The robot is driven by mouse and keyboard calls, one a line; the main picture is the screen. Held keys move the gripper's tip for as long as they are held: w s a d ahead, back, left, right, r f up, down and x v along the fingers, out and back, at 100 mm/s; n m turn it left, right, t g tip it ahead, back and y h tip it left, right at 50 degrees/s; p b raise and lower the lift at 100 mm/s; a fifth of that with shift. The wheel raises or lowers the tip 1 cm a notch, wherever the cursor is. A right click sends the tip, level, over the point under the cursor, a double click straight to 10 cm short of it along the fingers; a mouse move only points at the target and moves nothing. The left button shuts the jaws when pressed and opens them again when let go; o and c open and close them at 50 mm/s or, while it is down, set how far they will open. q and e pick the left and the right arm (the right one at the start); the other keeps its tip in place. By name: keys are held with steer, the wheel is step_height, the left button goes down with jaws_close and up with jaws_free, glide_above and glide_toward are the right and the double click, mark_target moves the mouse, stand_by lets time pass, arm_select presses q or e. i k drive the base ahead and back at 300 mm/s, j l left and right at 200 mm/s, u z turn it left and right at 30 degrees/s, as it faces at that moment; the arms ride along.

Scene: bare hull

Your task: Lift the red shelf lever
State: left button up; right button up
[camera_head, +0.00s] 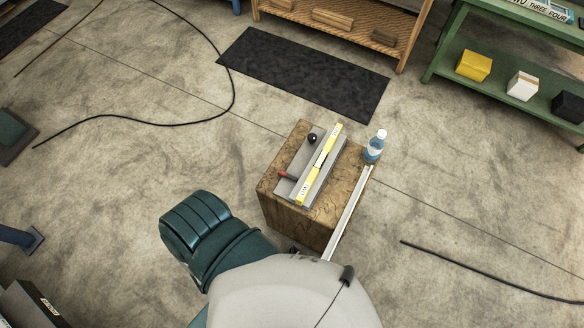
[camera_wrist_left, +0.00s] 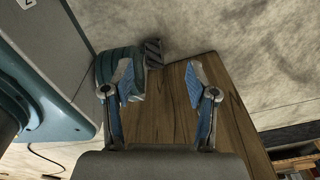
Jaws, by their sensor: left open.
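The red lever (camera_head: 286,175) sticks out from the left side of a grey fixture (camera_head: 311,160) on top of a wooden block (camera_head: 288,213). The fixture also has a black knob (camera_head: 312,138) and a yellow-and-white strip (camera_head: 320,164) along it. In the left wrist view my left gripper (camera_wrist_left: 159,79) is open, with blue pads apart and nothing between them. A brown wood-grain surface (camera_wrist_left: 165,120) lies beyond its fingers. The lever cannot be made out in that view. In the head view my arm and body hide most of the gripper. My right gripper is not in view.
A water bottle (camera_head: 374,146) stands at the block's right edge. A pale rail (camera_head: 348,213) runs along the block's right side. A dark mat (camera_head: 304,74), a wooden shelf (camera_head: 340,22) and a green shelf (camera_head: 510,82) lie farther back. Black cables (camera_head: 490,271) cross the floor.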

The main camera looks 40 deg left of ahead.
mark_target(281, 173)
steer(key=k+u, duration=0.1)
steer(key=u, duration=0.35)
steer(key=k+l+u, duration=0.1)
steer(key=u, duration=0.8)
steer(key=k+j, duration=0.05)
